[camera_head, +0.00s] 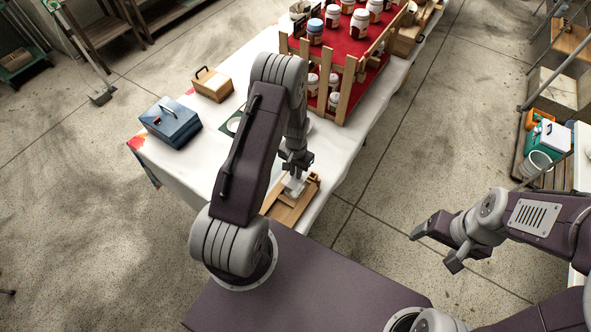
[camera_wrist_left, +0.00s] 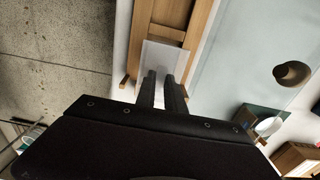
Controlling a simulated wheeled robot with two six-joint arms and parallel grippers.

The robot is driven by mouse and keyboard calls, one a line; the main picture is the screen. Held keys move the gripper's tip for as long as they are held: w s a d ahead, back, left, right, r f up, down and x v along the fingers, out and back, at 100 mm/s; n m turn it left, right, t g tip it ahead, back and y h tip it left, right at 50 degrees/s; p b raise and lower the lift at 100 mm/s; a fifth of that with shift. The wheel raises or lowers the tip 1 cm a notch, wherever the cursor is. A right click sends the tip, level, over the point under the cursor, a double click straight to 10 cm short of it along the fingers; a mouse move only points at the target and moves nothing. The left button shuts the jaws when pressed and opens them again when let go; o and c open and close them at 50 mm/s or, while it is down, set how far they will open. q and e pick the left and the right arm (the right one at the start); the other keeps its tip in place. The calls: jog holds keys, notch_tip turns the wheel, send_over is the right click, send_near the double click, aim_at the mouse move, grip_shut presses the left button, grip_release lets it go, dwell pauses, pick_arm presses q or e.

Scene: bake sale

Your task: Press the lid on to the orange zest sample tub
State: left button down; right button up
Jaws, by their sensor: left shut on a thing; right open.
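My left gripper (camera_head: 294,172) is over a wooden stand (camera_head: 290,212) near the front edge of the white table. Its fingers are close together, shut on a pale piece that looks like the tub lid (camera_head: 293,186). In the left wrist view, the fingertips (camera_wrist_left: 162,80) are at this pale, translucent, square piece (camera_wrist_left: 160,55), against the wooden stand (camera_wrist_left: 176,15). I cannot make out the tub separately from the lid, nor tell whether the lid is seated. My right gripper (camera_head: 435,247) is open and empty, out over the floor to the right of the table.
A red-lined wooden rack (camera_head: 349,80) of several jars stands behind the left gripper. A blue box (camera_head: 170,122) and a wooden box (camera_head: 212,85) are at the left. A dark green mat (camera_wrist_left: 245,117) with a white round dish (camera_wrist_left: 269,126) lies nearby.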

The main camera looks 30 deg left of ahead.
aim_at(296, 181)
pick_arm(q)
jog(key=shift+f, duration=0.55)
notch_tip(296, 181, down, 3)
jog(key=b, duration=0.3)
jog(key=shift+s+f, duration=0.15)
jog(key=shift+f, duration=0.05)
jog(key=shift+f+b, duration=0.55)
jog(key=shift+r, duration=0.15)
jog(key=shift+f+b, duration=0.35)
jog(key=shift+f, duration=0.15)
dwell(0.3)
jog(key=c, duration=1.3)
grip_release()
jog(key=shift+c, duration=0.2)
